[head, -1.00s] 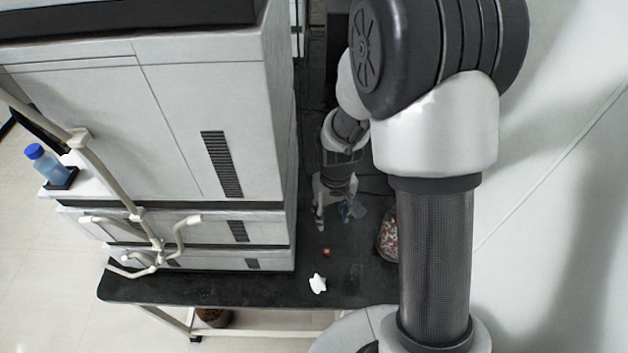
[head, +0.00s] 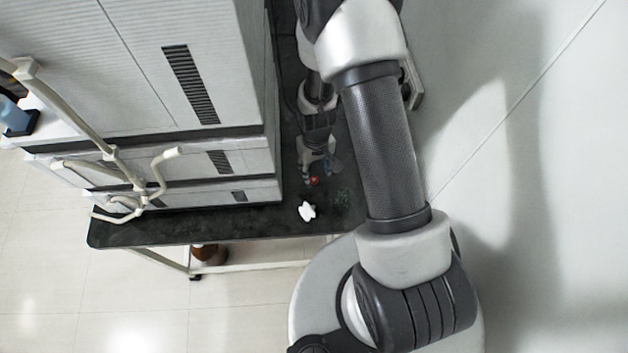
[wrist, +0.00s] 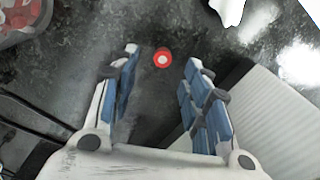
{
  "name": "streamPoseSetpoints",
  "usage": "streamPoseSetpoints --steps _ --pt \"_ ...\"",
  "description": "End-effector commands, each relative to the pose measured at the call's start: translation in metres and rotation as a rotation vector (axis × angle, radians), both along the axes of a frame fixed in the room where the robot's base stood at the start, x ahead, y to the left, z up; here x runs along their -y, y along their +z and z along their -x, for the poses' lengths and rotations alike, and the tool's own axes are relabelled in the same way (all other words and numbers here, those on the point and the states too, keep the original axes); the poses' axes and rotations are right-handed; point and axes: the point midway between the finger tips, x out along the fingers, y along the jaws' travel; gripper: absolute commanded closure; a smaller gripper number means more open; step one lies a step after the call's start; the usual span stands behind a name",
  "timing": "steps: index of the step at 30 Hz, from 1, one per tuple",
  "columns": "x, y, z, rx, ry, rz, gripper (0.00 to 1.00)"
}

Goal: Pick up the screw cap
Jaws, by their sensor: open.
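The screw cap (wrist: 162,59) is a small red disc with a white centre, lying on the dark bench top. In the wrist view it lies just beyond my gripper's fingertips, about midway between their lines. My gripper (wrist: 162,62) is open and empty, with blue-padded fingers on both sides. In the head view the cap (head: 314,181) is a red dot by the tips of my gripper (head: 313,177). I cannot tell the height of the fingertips above the bench.
A white object (head: 307,211) lies on the bench (head: 200,227) nearer its front edge. A tall white instrument stack (head: 215,170) stands to the left. In the wrist view a container with red pieces (wrist: 22,20) is at the top left, and the white panelled instrument (wrist: 272,115) at the right.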

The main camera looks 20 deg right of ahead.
Motion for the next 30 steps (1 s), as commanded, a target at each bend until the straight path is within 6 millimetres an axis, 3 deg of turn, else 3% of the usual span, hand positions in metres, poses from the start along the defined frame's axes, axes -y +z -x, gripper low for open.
streamPoseSetpoints --steps 12,20,30 --pt "-0.004 -0.05 0.0 -0.002 0.0 0.0 0.56" --pt "-0.004 -0.051 -0.001 0.0 0.0 0.0 0.57" --pt "-0.004 -0.051 -0.001 0.0 0.0 0.0 0.8"
